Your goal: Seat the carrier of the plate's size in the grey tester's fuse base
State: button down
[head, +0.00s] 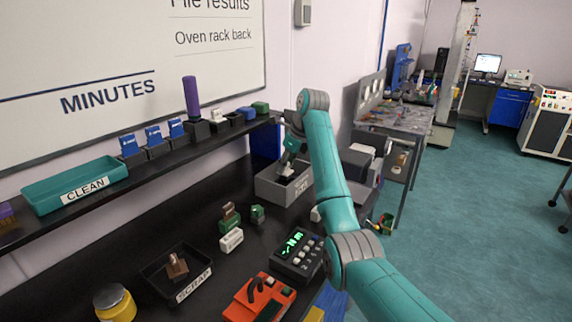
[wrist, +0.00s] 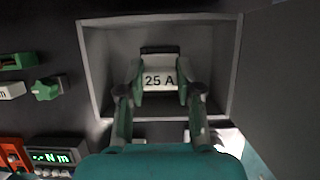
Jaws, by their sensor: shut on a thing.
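My gripper (head: 290,158) reaches down into the grey open-topped tester (head: 272,190) on the black bench. In the wrist view, my gripper (wrist: 160,92) is shut on a white carrier marked "25 A" (wrist: 160,80), with one green finger on each side. The carrier lies inside the walls of the grey tester (wrist: 97,70), near the middle of its opening. A dark block shows just behind the carrier. The fuse base is mostly hidden under the carrier, and I cannot tell whether the two touch. I cannot read a size plate.
Loose on the bench are a white carrier (head: 231,240), a brown and green piece (head: 229,217) and a green piece (head: 257,214). A meter with a green display (head: 298,253), a red device (head: 259,298), a scrap tray (head: 193,290) and a yellow jar (head: 115,303) stand nearer.

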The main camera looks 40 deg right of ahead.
jog(key=shift+f, duration=0.4)
jog(key=shift+f, duration=0.75)
jog(key=shift+f, duration=0.15)
jog(key=c, duration=0.7)
grip_release()
jog(key=shift+r, duration=2.5)
